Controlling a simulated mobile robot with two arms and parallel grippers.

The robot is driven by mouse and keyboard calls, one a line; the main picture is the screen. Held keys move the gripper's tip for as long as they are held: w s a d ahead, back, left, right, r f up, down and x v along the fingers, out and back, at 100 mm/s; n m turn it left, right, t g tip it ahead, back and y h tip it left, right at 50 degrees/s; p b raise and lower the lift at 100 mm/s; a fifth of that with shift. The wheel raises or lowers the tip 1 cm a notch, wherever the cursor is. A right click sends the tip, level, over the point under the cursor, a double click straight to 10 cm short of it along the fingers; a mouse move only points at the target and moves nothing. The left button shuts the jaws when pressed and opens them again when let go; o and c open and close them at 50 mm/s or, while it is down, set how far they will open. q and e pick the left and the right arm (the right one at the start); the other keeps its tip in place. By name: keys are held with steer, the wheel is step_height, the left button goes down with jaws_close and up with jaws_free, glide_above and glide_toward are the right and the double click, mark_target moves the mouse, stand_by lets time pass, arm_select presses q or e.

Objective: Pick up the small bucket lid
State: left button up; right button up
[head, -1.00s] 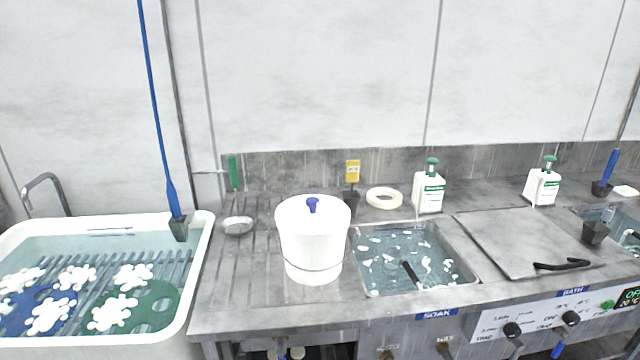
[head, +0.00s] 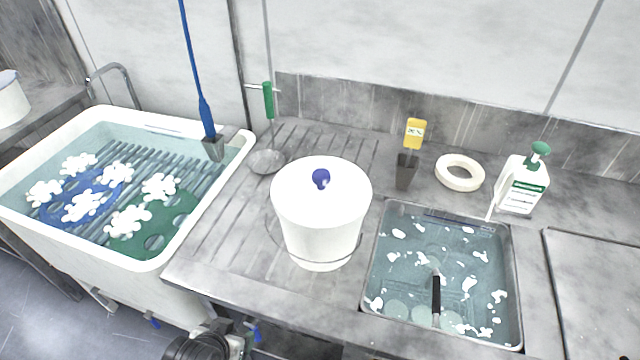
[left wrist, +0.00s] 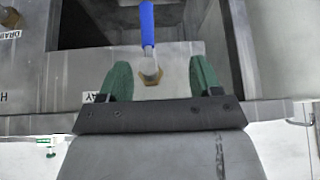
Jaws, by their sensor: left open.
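The small bucket (head: 318,240) is white and stands upright on the ribbed drainboard in the head view. Its round white lid (head: 345,196) sits on top, with a dark blue knob (head: 320,178) in the middle. My left gripper (left wrist: 161,76) shows in the left wrist view with its two green-padded fingers apart and nothing held between them. A blue-handled valve (left wrist: 148,30) appears beyond the fingers. The bucket and lid are not in that view. My right gripper is in neither view.
Right of the bucket is a water-filled soak basin (head: 372,290). A white tub (head: 238,150) stands at left.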

arm_select(q)
step_height(320, 180, up, 6)
steer(key=m+t+h, duration=0.4)
steer(key=t+h, duration=0.4)
glide_toward(316, 181)
steer(key=p+x, duration=0.1)
steer(key=x, duration=0.3)
steer(key=shift+w, duration=0.3)
steer(key=p+x, duration=0.2)
steer(key=x, duration=0.3)
steer(key=shift+w+d, duration=0.15)
steer(key=shift+d, duration=0.2)
steer(key=shift+w+d, duration=0.15)
steer(key=shift+w, duration=0.1)
steer(key=shift+s, duration=0.1)
steer(key=shift+c, duration=0.4)
steer(key=c, duration=1)
steer(key=shift+o, duration=0.2)
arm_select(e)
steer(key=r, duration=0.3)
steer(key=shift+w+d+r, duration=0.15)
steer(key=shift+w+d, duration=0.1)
